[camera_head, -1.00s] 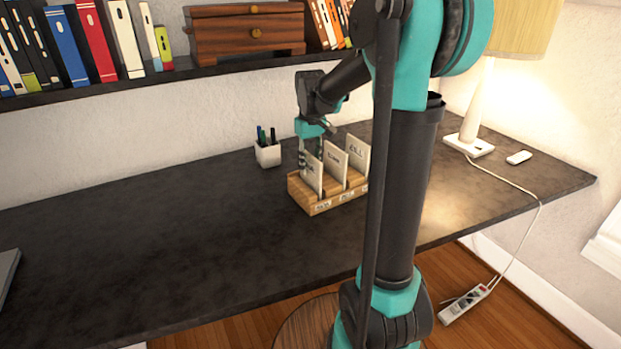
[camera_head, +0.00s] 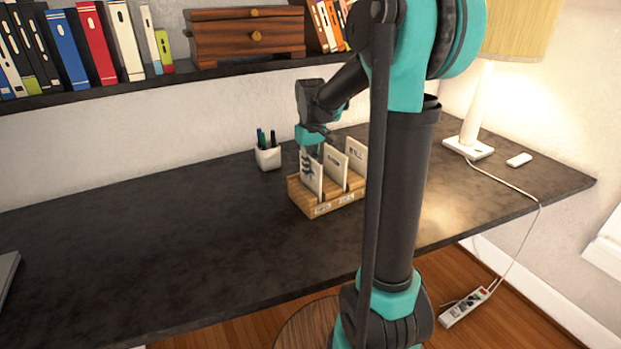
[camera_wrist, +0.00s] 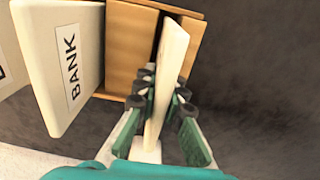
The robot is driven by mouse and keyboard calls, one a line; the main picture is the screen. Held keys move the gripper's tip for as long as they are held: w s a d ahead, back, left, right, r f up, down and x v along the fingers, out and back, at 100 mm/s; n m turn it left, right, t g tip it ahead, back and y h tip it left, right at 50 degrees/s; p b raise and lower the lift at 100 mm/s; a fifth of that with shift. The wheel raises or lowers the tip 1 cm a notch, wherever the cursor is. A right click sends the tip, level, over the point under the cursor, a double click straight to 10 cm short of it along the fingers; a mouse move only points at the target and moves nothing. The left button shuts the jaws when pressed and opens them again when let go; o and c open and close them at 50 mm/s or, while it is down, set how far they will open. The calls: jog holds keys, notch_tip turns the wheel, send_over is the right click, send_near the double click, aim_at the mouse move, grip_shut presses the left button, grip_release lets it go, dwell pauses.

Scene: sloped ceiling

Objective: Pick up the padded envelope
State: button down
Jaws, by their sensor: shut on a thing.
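A wooden sorter (camera_head: 330,205) stands on the dark desk with three flat cream pieces upright in its slots. The leftmost piece (camera_head: 311,182), taken as the padded envelope, is between the fingers of my gripper (camera_head: 307,163). In the wrist view this padded envelope (camera_wrist: 170,75) shows edge-on, with the fingers of my gripper (camera_wrist: 162,97) shut on it from both sides. Its lower part is still in its slot; its face and label are hidden there. The middle piece (camera_wrist: 62,60), labelled BANK, stands beside it. The third piece (camera_head: 356,158) is partly behind my arm.
A white pen cup (camera_head: 268,158) stands left of the sorter. A lamp (camera_head: 480,105) and a small white object (camera_head: 519,160) are at the right. A shelf (camera_head: 200,75) with books and a wooden box (camera_head: 245,35) overhangs the back. The desk's left half is mostly clear.

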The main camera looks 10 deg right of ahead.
jog(key=shift+r, duration=0.1)
notch_tip(320, 180, up, 20)
dwell(0.5)
dwell(0.4)
